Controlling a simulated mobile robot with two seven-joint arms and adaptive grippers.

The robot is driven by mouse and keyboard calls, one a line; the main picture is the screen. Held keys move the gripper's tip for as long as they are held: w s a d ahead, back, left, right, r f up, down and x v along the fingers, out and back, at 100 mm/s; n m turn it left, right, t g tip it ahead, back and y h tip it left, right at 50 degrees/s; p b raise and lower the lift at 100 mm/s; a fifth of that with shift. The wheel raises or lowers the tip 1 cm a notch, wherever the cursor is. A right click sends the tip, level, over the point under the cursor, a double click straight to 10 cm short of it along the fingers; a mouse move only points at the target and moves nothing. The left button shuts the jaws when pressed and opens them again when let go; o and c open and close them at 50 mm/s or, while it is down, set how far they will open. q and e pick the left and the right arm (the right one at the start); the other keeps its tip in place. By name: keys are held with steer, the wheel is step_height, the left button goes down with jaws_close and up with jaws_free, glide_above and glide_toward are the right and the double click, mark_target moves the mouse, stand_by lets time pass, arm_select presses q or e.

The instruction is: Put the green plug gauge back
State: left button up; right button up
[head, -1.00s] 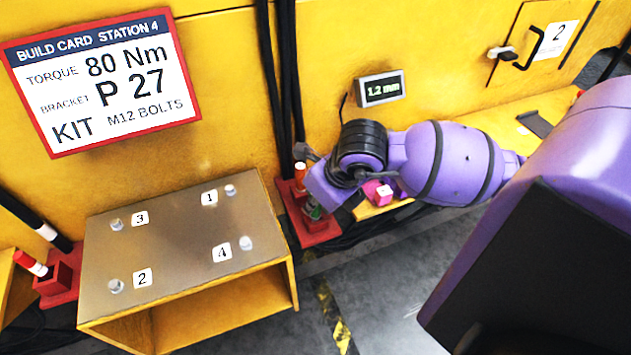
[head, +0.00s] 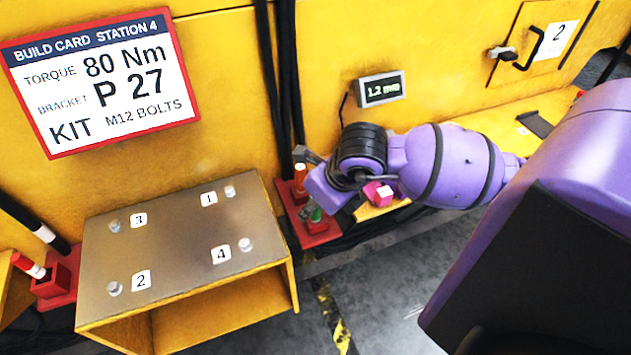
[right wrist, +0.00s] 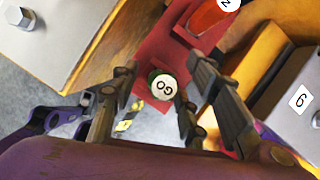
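The green plug gauge (head: 316,214) stands in the front red holder block (head: 318,227) beside the yellow stand. In the right wrist view its round white GO cap (right wrist: 163,86) faces the camera, with a dark green rim. My right gripper (right wrist: 165,82) is around the gauge, fingers spread, with a visible gap on each side of the cap. In the head view the gripper (head: 320,186) partly hides the gauge. How deep the gauge sits in the block is hidden. My left gripper is not in view.
A red-orange gauge (head: 300,178) stands in the same holder, behind the green one. A grey-topped stand (head: 180,240) with numbered bolts is at left. A pink block (head: 378,193) lies on the yellow ledge at right. Black hoses (head: 290,80) run down the wall.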

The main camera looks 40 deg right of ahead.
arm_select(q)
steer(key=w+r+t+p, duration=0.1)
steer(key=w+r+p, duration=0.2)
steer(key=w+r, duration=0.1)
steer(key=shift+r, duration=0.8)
arm_select(e)
steer(key=w+a+r+v, duration=0.1)
steer(key=w+v, duration=0.1)
steer(key=v, duration=1.2)
steer(key=shift+w+d, duration=0.3)
